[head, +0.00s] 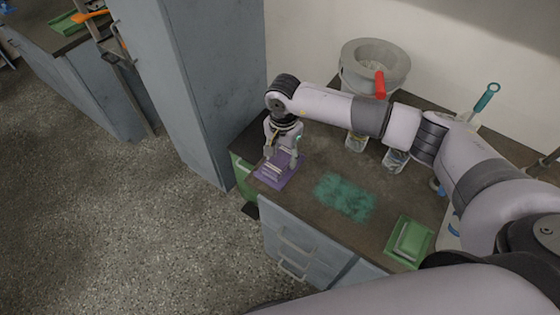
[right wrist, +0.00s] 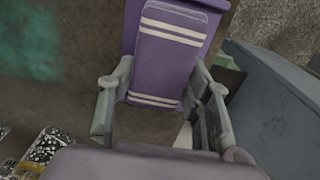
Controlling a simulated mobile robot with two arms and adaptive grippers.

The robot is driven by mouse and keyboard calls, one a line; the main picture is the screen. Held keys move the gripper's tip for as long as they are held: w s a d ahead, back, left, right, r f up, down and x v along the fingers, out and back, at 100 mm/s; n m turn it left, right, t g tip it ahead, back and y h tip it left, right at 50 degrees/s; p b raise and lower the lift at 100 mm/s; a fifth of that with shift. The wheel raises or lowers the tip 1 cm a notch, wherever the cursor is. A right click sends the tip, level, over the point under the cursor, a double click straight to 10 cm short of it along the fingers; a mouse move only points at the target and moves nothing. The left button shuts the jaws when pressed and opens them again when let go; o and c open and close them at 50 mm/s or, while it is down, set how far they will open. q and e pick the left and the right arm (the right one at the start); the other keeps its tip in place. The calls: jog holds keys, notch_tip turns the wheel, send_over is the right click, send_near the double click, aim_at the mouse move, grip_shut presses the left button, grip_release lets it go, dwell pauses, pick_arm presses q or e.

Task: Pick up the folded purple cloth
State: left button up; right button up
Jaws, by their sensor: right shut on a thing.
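The folded purple cloth (head: 269,171) has white stripes and lies at the left end of the dark worktop in the head view. In the right wrist view the cloth (right wrist: 170,55) sits between the two fingers. A flat purple piece (right wrist: 129,12) shows beneath and beyond it; it also shows in the head view (head: 290,172). My right gripper (head: 281,160) points down over the cloth and is shut on it. I cannot tell whether the cloth is clear of the purple surface. My left gripper is not in view.
A teal patch (head: 345,196) spreads across the middle of the worktop. A green tray (head: 388,250) with a green block stands at the front right. A grey bucket (head: 372,57) and clear jars (head: 395,160) stand behind. A tall grey cabinet (head: 195,85) rises at left.

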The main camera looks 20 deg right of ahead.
aim_at(283, 156)
jog(key=shift+c, duration=0.6)
jog(key=shift+r, duration=0.5)
notch_tip(283, 156, up, 19)
jog(key=b, duration=0.3)
jog(key=shift+b, duration=0.4)
jog(key=o, duration=0.5)
jog(key=c, duration=0.4)
jog(key=shift+s+f, duration=0.1)
